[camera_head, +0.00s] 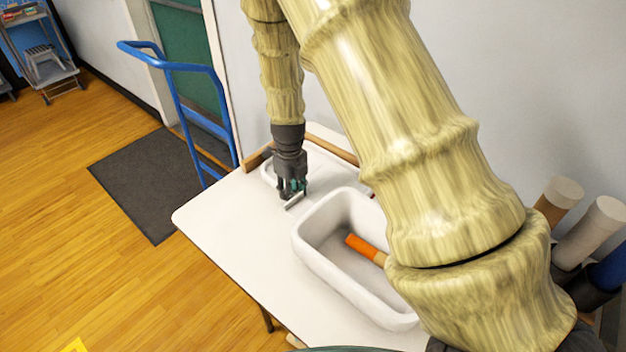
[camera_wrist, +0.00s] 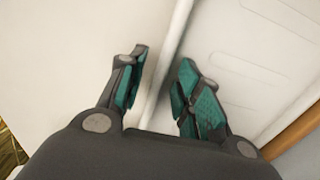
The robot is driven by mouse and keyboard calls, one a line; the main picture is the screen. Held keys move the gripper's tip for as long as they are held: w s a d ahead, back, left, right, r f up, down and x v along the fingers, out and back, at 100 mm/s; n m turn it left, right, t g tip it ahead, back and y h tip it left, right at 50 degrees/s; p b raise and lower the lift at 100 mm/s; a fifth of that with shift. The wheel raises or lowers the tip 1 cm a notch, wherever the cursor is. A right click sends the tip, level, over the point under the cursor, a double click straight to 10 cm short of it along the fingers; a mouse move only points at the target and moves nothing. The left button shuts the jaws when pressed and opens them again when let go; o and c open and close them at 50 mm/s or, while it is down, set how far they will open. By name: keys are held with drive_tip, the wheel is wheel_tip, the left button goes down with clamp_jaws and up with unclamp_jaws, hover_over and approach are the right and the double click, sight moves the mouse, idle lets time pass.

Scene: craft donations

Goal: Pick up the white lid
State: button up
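The white lid (camera_head: 322,168) lies on the white table behind the bin, partly hidden by my arm and gripper. In the wrist view the lid (camera_wrist: 245,65) fills the right side, with shallow grooves on its surface and a raised rim. My gripper (camera_head: 292,198) points down at the lid's near edge. In the wrist view its teal-padded fingers (camera_wrist: 160,85) are apart, with the rim running between them. The left finger is outside the rim and the right finger is over the lid's side. I see no clear contact.
A white bin (camera_head: 318,262) holding an orange-and-tan cylinder (camera_head: 362,247) stands to the right of my gripper on the table (camera_head: 235,220). A wooden strip (camera_head: 330,150) lies along the wall. A blue hand cart (camera_head: 180,90) stands beyond the table. The table's left part is clear.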

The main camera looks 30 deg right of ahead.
clamp_jaws()
